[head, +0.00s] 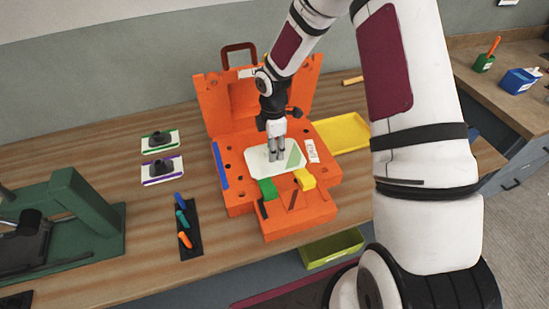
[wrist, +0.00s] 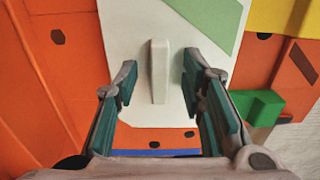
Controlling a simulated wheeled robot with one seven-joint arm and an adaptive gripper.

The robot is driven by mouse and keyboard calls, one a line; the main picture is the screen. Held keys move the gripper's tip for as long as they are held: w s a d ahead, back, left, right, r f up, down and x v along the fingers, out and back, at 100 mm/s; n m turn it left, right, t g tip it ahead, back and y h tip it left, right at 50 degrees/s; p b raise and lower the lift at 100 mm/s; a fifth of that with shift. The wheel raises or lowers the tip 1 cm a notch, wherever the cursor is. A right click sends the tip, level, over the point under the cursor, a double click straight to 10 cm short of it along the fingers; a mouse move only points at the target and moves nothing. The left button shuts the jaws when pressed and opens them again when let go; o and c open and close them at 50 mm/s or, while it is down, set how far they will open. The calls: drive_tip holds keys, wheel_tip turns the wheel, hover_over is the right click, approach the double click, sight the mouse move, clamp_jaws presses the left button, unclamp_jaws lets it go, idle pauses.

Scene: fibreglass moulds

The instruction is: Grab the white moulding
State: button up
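The white moulding (head: 262,160) is a pale plate with a green patch, lying in the orange mould (head: 295,217) on the workbench. In the wrist view the white moulding (wrist: 140,108) fills the middle, with an upright pale ridge (wrist: 159,72) standing from it. My gripper (head: 277,157) points down over the plate. In the wrist view my gripper (wrist: 158,85) is open, with one finger on each side of the ridge and a gap on both sides. Whether the fingertips touch the plate cannot be told.
A green clamp (head: 267,188) and a yellow clamp (head: 304,179) sit at the plate's front edge. The orange lid stands open behind. A yellow tray (head: 343,132) lies to the right. Markers (head: 182,217) and two small plates with black knobs are at left.

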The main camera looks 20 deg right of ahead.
clamp_jaws()
idle(0.3)
